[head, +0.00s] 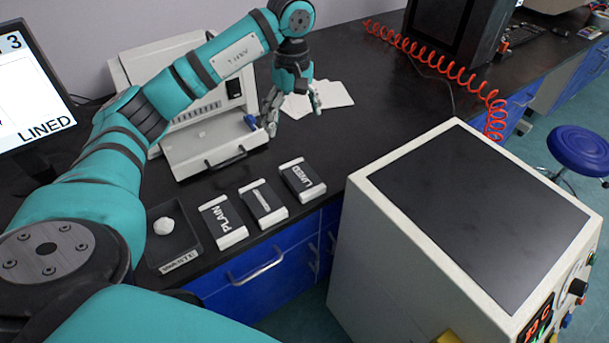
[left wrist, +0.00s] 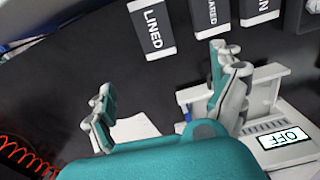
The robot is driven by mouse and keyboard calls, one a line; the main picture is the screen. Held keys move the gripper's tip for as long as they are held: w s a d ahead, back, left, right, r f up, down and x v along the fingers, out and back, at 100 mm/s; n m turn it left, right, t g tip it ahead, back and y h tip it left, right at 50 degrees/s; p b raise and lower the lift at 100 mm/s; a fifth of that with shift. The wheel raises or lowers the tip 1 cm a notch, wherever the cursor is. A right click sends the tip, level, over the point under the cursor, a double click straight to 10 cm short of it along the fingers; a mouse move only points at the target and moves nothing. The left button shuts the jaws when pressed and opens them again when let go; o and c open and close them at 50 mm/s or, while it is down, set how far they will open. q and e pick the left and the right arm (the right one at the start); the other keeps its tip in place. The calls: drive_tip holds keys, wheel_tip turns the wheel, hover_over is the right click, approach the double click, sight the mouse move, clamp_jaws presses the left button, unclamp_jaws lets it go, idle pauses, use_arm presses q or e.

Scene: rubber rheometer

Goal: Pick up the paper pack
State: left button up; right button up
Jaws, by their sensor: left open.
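Three dark paper packs with white ends lie in a row along the bench's front edge in the head view: PLAIN (head: 223,222), a middle pack (head: 263,203) with an unclear label, and LINED (head: 302,181). In the left wrist view the LINED pack (left wrist: 152,28) lies beyond the fingers. The middle pack (left wrist: 211,14), ending in "ARED", and the PLAIN pack (left wrist: 262,9) are cut by the top edge. My left gripper (head: 295,117) is open and empty above the bench, behind the LINED pack and apart from it. My right gripper is out of view.
A screen (head: 30,85) at the left reads "LINED". White sheets (head: 325,98) lie behind the gripper. A pale device (head: 205,150) stands under my left arm. A WASTE tray (head: 190,240) holds a crumpled white ball (head: 163,226). A large machine (head: 390,240) stands right of the packs.

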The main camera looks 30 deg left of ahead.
use_arm(q)
drive_tip(key=p, duration=0.2)
hover_over(297, 170)
wheel_tip(297, 170, down, 11)
drive_tip(key=shift+s+a+f, duration=0.1)
drive_tip(key=shift+f, duration=0.1)
wheel_tip(297, 170, down, 4)
drive_tip(key=shift+f+p, duration=0.15)
drive_tip(key=shift+p, duration=0.4)
drive_tip(key=shift+f, duration=0.45)
drive_tip(key=c, duration=1.4)
drive_tip(key=shift+w+r, duration=0.15)
drive_tip(key=shift+w, duration=0.05)
